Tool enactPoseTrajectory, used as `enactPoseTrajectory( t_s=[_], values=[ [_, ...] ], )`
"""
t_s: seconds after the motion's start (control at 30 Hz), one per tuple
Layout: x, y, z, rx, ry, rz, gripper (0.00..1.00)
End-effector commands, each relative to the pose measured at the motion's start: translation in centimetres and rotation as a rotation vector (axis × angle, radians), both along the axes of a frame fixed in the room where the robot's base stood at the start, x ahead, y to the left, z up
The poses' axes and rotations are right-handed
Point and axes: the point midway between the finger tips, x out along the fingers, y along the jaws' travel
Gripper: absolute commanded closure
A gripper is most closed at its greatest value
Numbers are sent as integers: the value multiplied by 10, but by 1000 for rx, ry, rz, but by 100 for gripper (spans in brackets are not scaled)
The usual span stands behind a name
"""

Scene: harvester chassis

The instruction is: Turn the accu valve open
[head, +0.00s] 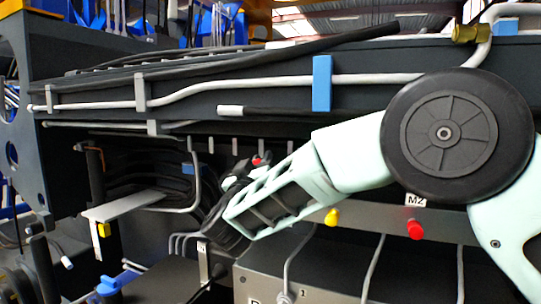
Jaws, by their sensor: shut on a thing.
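My gripper (238,178) is a small dark shape beyond the end of my pale green arm, left of the picture's middle. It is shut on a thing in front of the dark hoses. A small red piece (258,160) shows right at the gripper; I take it for part of the accu valve, but it is too small to be sure. The valve body and the fingertips are mostly hidden by my arm and the dark background. The angle of the valve handle cannot be told.
A dark chassis beam (250,98) with grey pipes runs above my arm. A yellow knob (331,217) and a red knob (415,229) sit on a metal rail below my arm. Black hoses (165,172) and a grey bracket plate (125,206) lie left of the gripper.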

Motion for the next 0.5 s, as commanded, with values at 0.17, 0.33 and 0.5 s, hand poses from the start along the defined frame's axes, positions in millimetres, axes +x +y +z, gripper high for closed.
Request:
enactPoseTrajectory(
  t_s=[0.17, 0.33, 0.5],
  values=[
    [5, 17, -6, -160, 58, 2, 100],
    [10, 30, -16, -306, 112, 2, 100],
    [13, 40, -27, -432, 159, 4, 100]
  ],
)
